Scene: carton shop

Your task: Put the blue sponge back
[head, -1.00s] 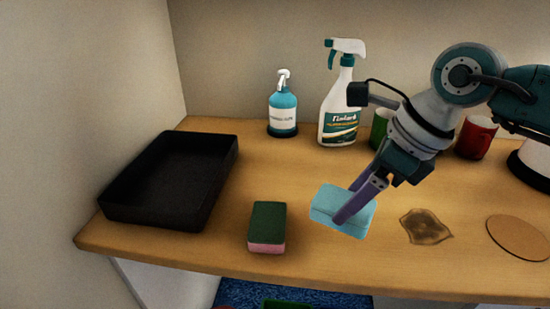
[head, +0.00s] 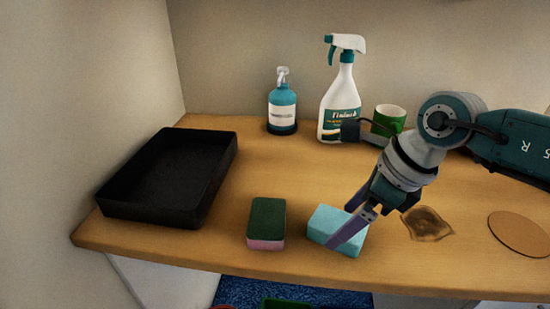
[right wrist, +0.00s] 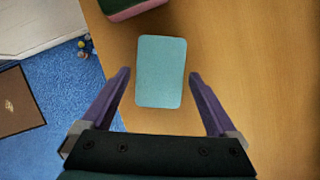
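The light blue sponge (head: 324,226) appears to rest on the wooden counter, right of a green and pink sponge (head: 267,221). My right gripper (head: 344,228) is around the blue sponge, with one finger on its near side and the other behind. In the right wrist view, the blue sponge (right wrist: 161,72) lies between the spread fingers of my right gripper (right wrist: 160,73), with a visible gap on each side. My left gripper is not in view.
A black tray (head: 117,205) stands at the left of the counter (head: 200,250). A teal pump bottle (head: 282,110), a spray bottle (head: 340,105) and a green mug (head: 388,120) stand at the back. A brown stain (head: 428,223) and a round coaster (head: 518,234) lie right.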

